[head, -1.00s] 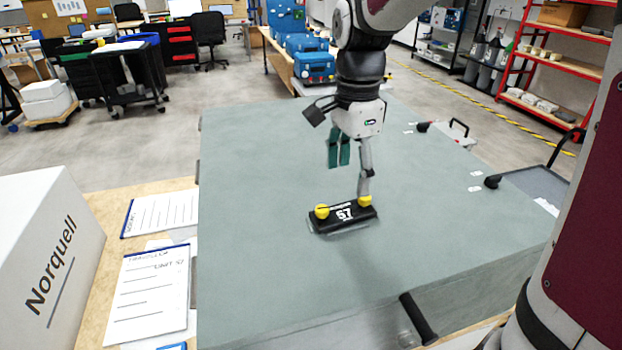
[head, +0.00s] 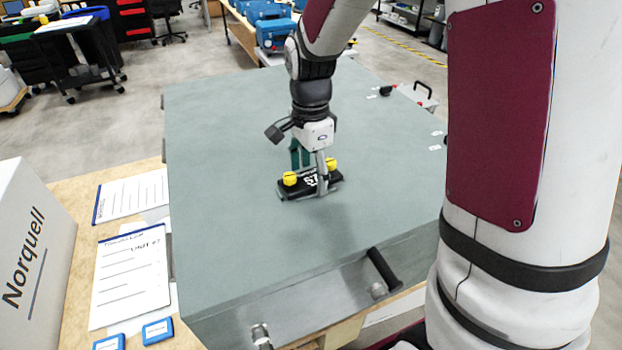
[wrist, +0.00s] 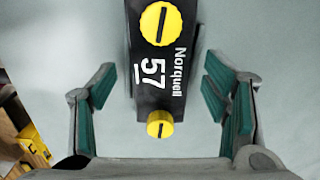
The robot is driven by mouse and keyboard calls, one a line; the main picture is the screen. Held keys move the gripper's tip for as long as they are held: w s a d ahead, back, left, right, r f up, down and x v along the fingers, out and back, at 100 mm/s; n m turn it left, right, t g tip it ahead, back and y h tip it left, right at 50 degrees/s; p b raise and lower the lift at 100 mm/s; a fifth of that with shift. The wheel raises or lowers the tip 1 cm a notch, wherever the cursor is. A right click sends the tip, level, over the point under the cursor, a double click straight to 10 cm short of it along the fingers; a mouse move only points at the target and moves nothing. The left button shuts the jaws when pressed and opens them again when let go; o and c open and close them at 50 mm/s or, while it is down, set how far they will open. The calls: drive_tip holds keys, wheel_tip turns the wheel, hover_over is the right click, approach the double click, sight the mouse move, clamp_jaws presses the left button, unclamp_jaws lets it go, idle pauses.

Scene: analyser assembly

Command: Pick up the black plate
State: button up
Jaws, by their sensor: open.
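The black plate (head: 297,191) lies on the grey-green top of the large analyser case (head: 230,240), with a yellow knob at each end. In the wrist view the plate (wrist: 150,100) shows white "Norquell 57" lettering and two slotted yellow knobs. My gripper (head: 310,175) is low over the plate in the head view. In the wrist view my gripper (wrist: 165,105) is open, with its green-padded fingers on either side of the plate and a gap on each side. The far end of the plate is cut off in the wrist view.
A white Norquell box (head: 38,260) stands at the left. Paper sheets (head: 130,275) and blue blocks (head: 158,331) lie on the wooden bench. A black handle (head: 384,268) sits on the case's front edge. The case top around the plate is clear.

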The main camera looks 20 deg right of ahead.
drive_tip(key=shift+c, duration=0.3)
drive_tip(key=c, duration=1.4)
drive_tip(key=shift+o, duration=0.2)
drive_tip(key=shift+r, duration=0.1)
